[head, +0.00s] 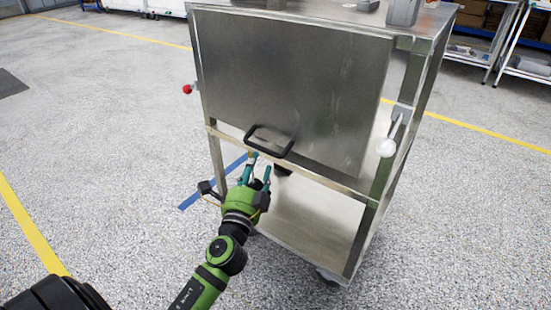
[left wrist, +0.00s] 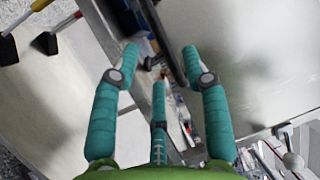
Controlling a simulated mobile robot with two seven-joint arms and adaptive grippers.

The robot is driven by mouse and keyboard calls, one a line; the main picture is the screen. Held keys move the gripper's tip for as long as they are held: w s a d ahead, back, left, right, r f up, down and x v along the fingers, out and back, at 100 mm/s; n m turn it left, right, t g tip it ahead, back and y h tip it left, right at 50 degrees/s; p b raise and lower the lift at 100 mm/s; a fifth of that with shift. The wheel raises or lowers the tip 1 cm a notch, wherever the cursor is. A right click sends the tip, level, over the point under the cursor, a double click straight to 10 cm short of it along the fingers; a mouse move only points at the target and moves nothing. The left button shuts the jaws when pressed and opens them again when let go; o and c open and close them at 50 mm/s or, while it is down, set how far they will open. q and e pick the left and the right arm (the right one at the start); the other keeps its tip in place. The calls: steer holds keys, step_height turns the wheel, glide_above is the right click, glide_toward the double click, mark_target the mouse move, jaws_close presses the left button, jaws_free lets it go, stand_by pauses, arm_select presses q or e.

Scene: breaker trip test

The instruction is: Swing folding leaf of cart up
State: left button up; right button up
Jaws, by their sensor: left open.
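The metal cart's folding leaf (head: 290,85) hangs down flat against the cart's near side. It also fills the right of the left wrist view (left wrist: 250,60). A black bow handle (head: 268,150) stands out near the leaf's lower edge. My left gripper (head: 258,167), green with teal fingers, is open and empty just below and in front of the handle. In the left wrist view the spread fingers (left wrist: 160,58) point toward a dark bar, apparently the handle (left wrist: 165,38); I cannot tell whether they touch it. My right gripper is not in view.
A red knob (head: 187,89) sticks out at the cart's left side. A lever with a white ball (head: 387,148) is on its right post. Below is an open lower shelf (head: 310,222). Grey objects (head: 403,12) stand on the cart top. The floor to the left is clear.

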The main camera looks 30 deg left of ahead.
mark_target(261, 150)
arm_select(q)
steer(key=x, duration=0.6)
steer(key=shift+w+a, duration=0.1)
steer(key=shift+w, duration=0.2)
jaws_close()
